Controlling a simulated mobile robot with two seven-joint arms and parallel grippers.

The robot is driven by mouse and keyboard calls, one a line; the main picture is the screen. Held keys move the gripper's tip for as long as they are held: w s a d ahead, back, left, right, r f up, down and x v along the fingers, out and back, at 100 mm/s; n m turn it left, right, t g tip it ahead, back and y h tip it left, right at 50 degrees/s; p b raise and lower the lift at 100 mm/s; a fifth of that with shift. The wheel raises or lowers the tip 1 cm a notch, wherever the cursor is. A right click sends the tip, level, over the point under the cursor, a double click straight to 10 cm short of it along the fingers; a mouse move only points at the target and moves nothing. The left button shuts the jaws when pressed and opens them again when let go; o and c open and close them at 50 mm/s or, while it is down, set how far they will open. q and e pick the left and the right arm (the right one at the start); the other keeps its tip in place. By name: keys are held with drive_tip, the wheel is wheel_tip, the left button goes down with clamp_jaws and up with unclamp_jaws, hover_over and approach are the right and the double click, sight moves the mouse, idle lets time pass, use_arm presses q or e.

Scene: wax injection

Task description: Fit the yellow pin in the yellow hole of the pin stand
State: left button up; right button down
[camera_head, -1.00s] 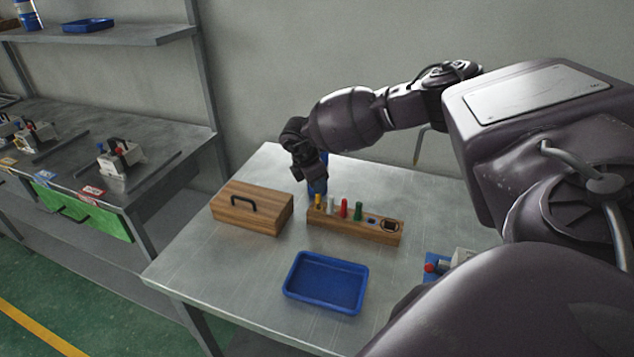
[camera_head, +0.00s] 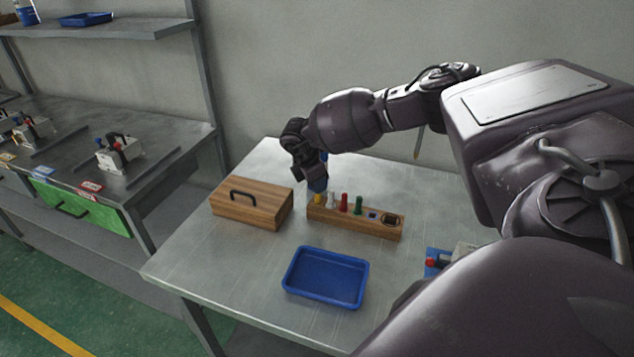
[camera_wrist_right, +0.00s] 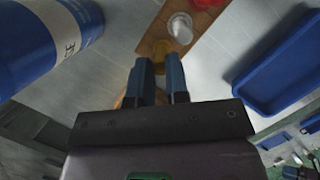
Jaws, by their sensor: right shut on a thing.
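The wooden pin stand (camera_head: 345,222) lies on the metal table with white (camera_head: 331,200), red (camera_head: 344,203) and green (camera_head: 358,206) pins standing in it. The yellow pin (camera_head: 318,198) is at the stand's left end, under my right gripper (camera_head: 316,186). In the right wrist view the two blue fingers (camera_wrist_right: 160,78) are shut on the yellow pin (camera_wrist_right: 162,48), with a narrow gap between them. The pin is upright at the yellow hole's place; its lower end is hidden, so I cannot tell how deep it sits. My left gripper is out of view.
A wooden box with a black handle (camera_head: 252,203) stands left of the stand. A blue tray (camera_head: 326,277) lies in front. A blue and white bottle (camera_wrist_right: 40,40) stands close to the gripper in the wrist view. A device on a blue base (camera_head: 440,262) is at the right.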

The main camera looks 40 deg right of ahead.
drive_tip(key=shift+f, duration=0.2)
drive_tip(key=c, duration=1)
unclamp_jaws()
drive_tip(key=shift+c, duration=0.2)
drive_tip(key=shift+a+r, duration=0.15)
drive_tip(key=shift+r, duration=0.35)
drive_tip(key=s+v, duration=0.1)
drive_tip(key=v, duration=0.8)
drive_tip(key=shift+w+r, duration=0.35)
drive_tip(key=shift+w, duration=0.15)
drive_tip(key=shift+a, duration=0.15)
